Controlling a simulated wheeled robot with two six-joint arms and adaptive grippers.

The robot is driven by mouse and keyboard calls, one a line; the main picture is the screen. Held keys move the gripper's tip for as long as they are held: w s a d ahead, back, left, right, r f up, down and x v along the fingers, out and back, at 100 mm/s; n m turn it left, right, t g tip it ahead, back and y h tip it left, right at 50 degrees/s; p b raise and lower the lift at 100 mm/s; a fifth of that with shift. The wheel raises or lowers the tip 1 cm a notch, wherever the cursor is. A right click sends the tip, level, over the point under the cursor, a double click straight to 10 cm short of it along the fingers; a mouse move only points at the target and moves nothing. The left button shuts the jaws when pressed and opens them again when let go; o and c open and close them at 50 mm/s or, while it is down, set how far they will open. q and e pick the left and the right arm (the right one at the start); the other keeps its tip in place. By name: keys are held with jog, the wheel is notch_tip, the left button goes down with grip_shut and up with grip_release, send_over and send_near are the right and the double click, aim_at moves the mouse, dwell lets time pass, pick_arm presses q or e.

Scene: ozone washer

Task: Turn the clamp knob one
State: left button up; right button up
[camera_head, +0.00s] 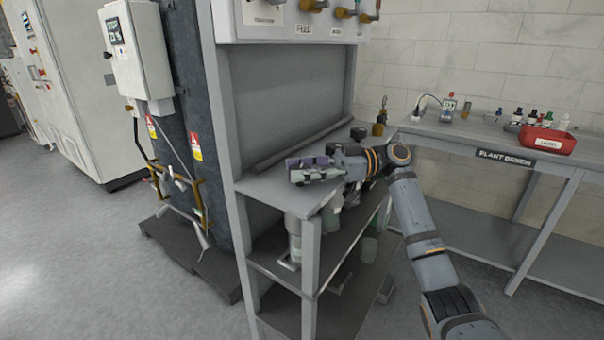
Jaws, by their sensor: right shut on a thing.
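A small clamp fixture (308,162) with purple and pale green-grey parts lies on the top shelf of the grey rack. My right gripper (340,166) reaches in from the right, low over the shelf, at the right end of this fixture. It is shut on what appears to be the clamp knob, which the fingers hide. A black knob-like part (358,133) shows just behind the gripper; I cannot tell what it belongs to. My left gripper is not in view.
The grey rack's shelf top (262,187) is bare at its front left. Bottles stand on the shelf below. The plant bench (480,135) at the right holds a red bin (547,139) and small bottles. Open floor (90,250) lies at the left.

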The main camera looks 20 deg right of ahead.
jog(key=shift+f, duration=0.1)
dwell(0.4)
jog(key=o, duration=1.2)
jog(key=d, duration=0.8)
jog(key=s+d, duration=0.1)
jog(key=d, duration=0.3)
